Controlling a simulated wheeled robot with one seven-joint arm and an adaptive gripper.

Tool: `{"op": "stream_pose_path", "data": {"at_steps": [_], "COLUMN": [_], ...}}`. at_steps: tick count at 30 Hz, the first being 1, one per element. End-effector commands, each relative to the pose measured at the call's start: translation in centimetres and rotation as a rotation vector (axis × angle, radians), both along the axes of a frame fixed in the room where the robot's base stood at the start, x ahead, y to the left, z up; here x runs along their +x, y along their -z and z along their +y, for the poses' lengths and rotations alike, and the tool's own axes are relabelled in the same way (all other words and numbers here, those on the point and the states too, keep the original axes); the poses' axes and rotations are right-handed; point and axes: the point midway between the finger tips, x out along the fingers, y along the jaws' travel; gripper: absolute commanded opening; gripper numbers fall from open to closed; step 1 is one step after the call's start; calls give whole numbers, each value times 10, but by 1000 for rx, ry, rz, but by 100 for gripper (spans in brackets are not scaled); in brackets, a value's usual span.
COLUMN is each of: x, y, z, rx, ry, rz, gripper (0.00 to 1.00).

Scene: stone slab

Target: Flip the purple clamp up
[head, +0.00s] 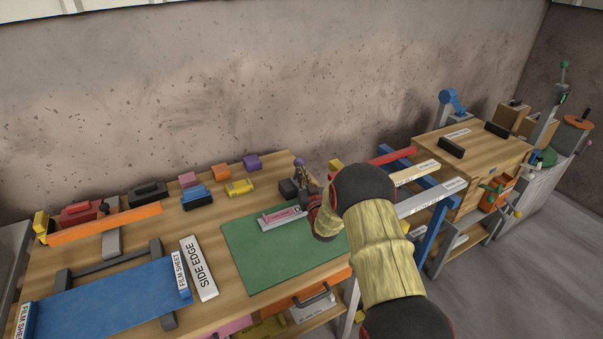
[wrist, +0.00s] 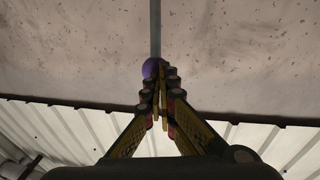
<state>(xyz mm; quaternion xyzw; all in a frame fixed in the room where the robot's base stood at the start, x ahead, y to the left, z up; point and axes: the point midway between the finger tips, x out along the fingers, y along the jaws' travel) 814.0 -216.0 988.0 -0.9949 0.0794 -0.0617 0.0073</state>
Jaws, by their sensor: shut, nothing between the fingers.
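The purple clamp shows as a round purple knob (head: 298,162) above a dark block on the workbench, at the back edge of the green mat. In the wrist view the purple knob (wrist: 149,69) is just left of my fingertips, partly hidden by them. My gripper (wrist: 162,78) is shut with nothing between its fingers. In the head view my gripper (head: 303,178) is small and close to the knob. I cannot tell whether it touches the knob. The clamp's lever and base are mostly hidden behind my gripper and arm.
The green mat (head: 262,254) bears a grey piece with a pink label (head: 283,216). Coloured blocks, including a yellow one (head: 239,187), stand to the left. Red and white bars and a wooden cabinet (head: 470,150) stand to the right. The wall (head: 250,80) rises behind.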

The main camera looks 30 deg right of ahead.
Motion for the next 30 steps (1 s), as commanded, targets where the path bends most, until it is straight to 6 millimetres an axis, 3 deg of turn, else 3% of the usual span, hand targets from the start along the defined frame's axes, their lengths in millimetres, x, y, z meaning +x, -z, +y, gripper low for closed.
{"op": "stream_pose_path", "data": {"at_steps": [11, 21, 30], "x": [14, 51, 76], "y": [-15, -36, -36], "z": [1, 2, 3], "rx": [-5, -16, -23], "ry": [-2, -2, -2], "rz": [106, 387, 619], "gripper": [0, 0, 0]}}
